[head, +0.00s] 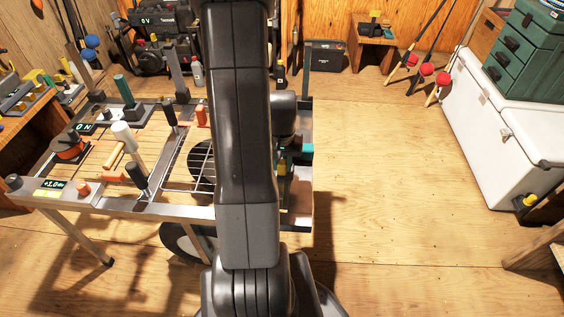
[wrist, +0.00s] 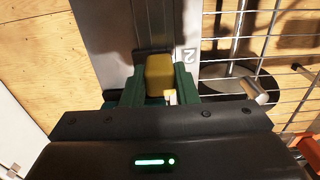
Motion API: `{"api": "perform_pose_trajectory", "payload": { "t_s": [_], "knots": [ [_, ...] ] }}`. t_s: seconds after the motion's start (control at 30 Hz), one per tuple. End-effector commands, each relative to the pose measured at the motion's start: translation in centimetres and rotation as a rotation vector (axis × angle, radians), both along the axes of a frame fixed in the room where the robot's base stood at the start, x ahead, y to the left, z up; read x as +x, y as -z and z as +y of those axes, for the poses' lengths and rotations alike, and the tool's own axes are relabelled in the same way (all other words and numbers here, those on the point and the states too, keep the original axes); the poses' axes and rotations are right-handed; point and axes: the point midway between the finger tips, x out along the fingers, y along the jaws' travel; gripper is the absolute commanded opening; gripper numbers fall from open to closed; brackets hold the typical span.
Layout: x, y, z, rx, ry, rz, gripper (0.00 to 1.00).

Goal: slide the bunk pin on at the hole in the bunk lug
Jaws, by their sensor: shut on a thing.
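My gripper (wrist: 157,88) is shut, its green fingers on either side of a yellow block-shaped head, which I take to be the bunk pin (wrist: 159,72). A dark part (wrist: 152,52) stands right behind the yellow head on a grey metal strip (wrist: 120,25) marked "2". It may be the bunk lug, but its hole is hidden. I cannot tell whether the pin's shank is in the hole. In the head view my arm hides most of this spot; a small yellow patch (head: 283,170) shows just right of the arm.
A wire grid (wrist: 270,40) lies right of the strip, with a short metal rod (wrist: 254,90) near the fingers. The metal-framed bench (head: 130,207) carries a white-headed mallet (head: 124,137) and several posts. A white cooler (head: 490,130) stands right; the floor between is clear.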

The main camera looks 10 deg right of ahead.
Motion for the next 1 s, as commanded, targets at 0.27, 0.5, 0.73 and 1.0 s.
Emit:
{"api": "perform_pose_trajectory", "payload": {
  "t_s": [0.27,0.5,0.73,1.0],
  "knots": [
    [0.0,0.6,0.0,0.000,0.000,0.000,0.35],
    [0.0,0.5,0.0,0.000,0.000,0.000,0.52],
    [0.0,-0.2,0.0,-0.001,0.000,-0.002,0.52],
    [0.1,-5.5,0.0,0.000,0.000,-0.005,0.52]
  ]
}}
